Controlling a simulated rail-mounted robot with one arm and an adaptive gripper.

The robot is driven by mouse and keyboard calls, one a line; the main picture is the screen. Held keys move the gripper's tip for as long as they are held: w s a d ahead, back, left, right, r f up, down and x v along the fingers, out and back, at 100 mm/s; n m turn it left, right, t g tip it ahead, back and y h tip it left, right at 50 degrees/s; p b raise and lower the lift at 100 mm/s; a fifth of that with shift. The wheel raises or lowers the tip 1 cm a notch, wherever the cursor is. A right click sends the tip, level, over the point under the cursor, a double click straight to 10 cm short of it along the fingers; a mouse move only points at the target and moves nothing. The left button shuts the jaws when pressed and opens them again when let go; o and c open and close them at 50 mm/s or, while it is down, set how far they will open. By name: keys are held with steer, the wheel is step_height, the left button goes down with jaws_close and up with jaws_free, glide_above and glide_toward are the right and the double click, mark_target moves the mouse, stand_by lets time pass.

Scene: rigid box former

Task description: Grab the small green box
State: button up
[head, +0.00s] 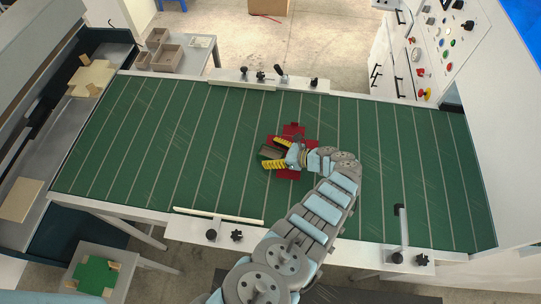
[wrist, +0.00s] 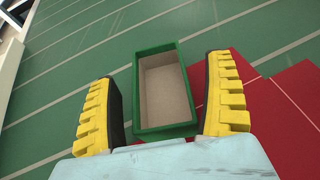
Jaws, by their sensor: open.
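The small green box (wrist: 137,100) is open-topped with a green rim and a beige inside. It lies between the fingers of my open gripper (wrist: 162,75) in the wrist view, and a gap shows on each side. My two fingers have yellow ridged pads. In the head view the small green box (head: 269,152) is a dark shape between the fingers of my gripper (head: 275,152), over the middle of the green belt. I cannot tell how far the fingertips are above the belt.
A flat red cross-shaped sheet (head: 294,129) lies on the green striped belt (head: 200,150), partly under my gripper. A stand with grey open boxes (head: 168,54) is at the back left. A control panel (head: 440,40) stands at the back right. Most of the belt is clear.

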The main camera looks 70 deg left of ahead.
steer(key=c, duration=1.1)
